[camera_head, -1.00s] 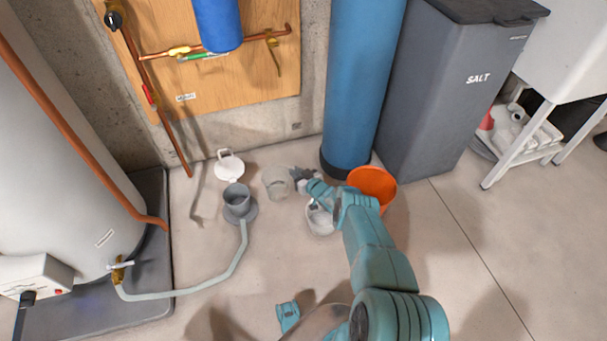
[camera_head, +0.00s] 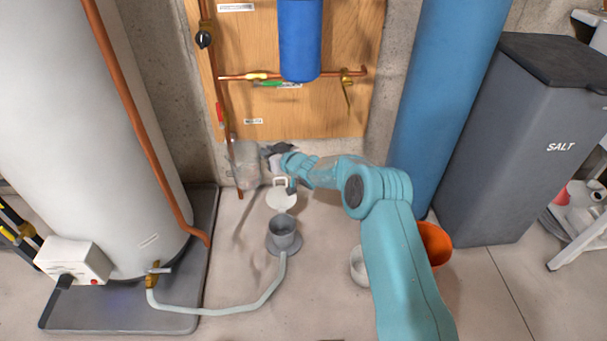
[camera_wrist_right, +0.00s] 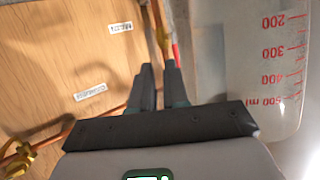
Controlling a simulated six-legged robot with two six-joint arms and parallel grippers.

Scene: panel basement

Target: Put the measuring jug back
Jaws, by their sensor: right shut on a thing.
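The measuring jug (camera_head: 245,166) is clear, with red markings that show in the right wrist view (camera_wrist_right: 272,60). It is upright in the head view, off the floor in front of the concrete wall below the wooden board. My right gripper (camera_head: 274,158) is at its right side, and the jug moves with it. In the right wrist view the gripper's two fingers (camera_wrist_right: 160,85) are nearly together. The grip point on the jug is not clearly seen. My left gripper is out of view.
A white round lid-like item (camera_head: 282,197) and a grey cup with a hose (camera_head: 283,232) stand on the floor below. A pale tub (camera_head: 358,266) and orange bucket (camera_head: 434,243) are right, partly behind my arm. The tank (camera_head: 90,130) stands left.

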